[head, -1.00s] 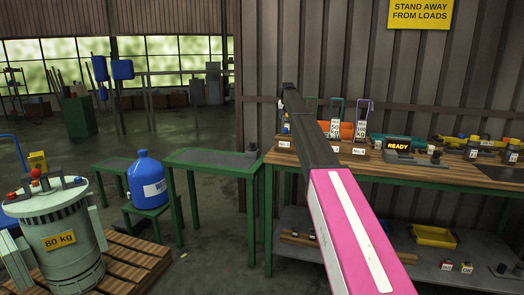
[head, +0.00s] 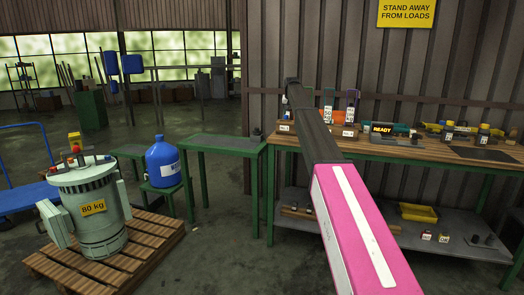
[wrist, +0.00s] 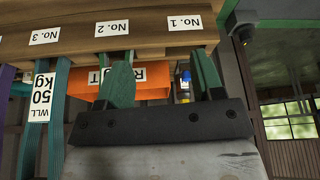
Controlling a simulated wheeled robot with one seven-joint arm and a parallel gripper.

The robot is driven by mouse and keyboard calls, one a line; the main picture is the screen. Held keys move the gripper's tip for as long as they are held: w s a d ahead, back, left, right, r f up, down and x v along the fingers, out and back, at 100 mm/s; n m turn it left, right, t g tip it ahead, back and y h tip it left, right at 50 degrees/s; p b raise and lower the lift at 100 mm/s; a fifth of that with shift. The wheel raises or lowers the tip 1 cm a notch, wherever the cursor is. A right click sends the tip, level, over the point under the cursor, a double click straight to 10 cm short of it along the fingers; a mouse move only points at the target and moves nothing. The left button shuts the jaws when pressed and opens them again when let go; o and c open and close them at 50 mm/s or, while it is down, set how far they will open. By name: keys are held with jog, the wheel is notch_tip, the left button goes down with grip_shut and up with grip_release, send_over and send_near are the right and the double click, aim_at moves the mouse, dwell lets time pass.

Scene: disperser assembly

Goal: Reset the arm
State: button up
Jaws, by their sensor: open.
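My arm, with its pink link and dark forearm, reaches up over the left end of the workbench (head: 440,150) in the head view. My gripper's end is hard to make out there. In the wrist view my gripper (wrist: 163,75) is open, its two green fingers apart with no object held between them. Behind and between the fingers is an orange box (wrist: 150,82) with upside-down lettering. A wooden board with labels No. 1, No. 2 and No. 3 (wrist: 110,30) lies above it in that view.
Slings with tags (head: 328,105) hang behind the bench, beside a READY display (head: 381,128). An 80 kg motor (head: 98,215) stands on a pallet (head: 150,240). A blue jug (head: 163,163), green tables (head: 225,144) and a blue cart (head: 25,200) are at left. Floor between pallet and bench is clear.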

jog(key=s+d+f+n+g, duration=0.1)
jog(key=s+d+f+g, duration=0.1)
jog(key=s+f, duration=3.25)
jog(key=s, duration=0.8)
jog(key=s+f+g, duration=0.1)
jog(key=s+f, duration=0.4)
jog(key=s, duration=0.8)
jog(key=s+f+g, duration=0.1)
jog(key=s+f, duration=0.3)
jog(key=s, duration=0.8)
jog(key=shift+s+f+n+y, duration=0.25)
jog(key=shift+f+n+y, duration=0.05)
jog(key=shift+f+n, duration=0.1)
